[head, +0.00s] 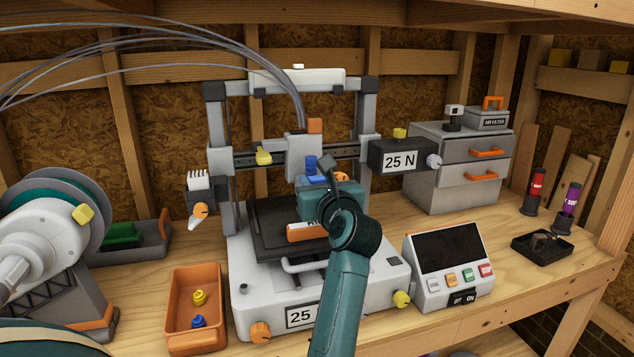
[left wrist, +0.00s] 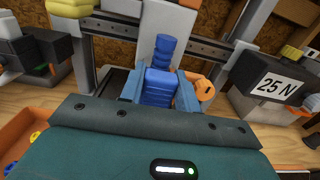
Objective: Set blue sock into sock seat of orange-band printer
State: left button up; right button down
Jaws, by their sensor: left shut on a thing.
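The printer (head: 330,274) stands in the middle of the bench, with a "25 N" label on its base and an orange block (head: 315,126) on its print head (head: 303,158). My left gripper (head: 316,182) is in front of the print head, above the dark bed. The sock seat is not clearly visible. My right gripper is not in view.
An orange bin (head: 176,310) with a yellow and a blue piece stands front left. A control box (head: 447,262) stands right of the printer, and a black "25 N" block (head: 398,157) juts out at the gantry's right. Grey drawers (head: 455,170) stand behind. Tubes arch above.

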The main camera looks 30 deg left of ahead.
pick_arm(q)
jog(key=shift+f, duration=0.4)
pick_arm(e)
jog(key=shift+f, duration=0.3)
pick_arm(q)
jog(key=o, duration=1)
jog(key=shift+o, duration=0.2)
jog(key=shift+f, duration=0.1)
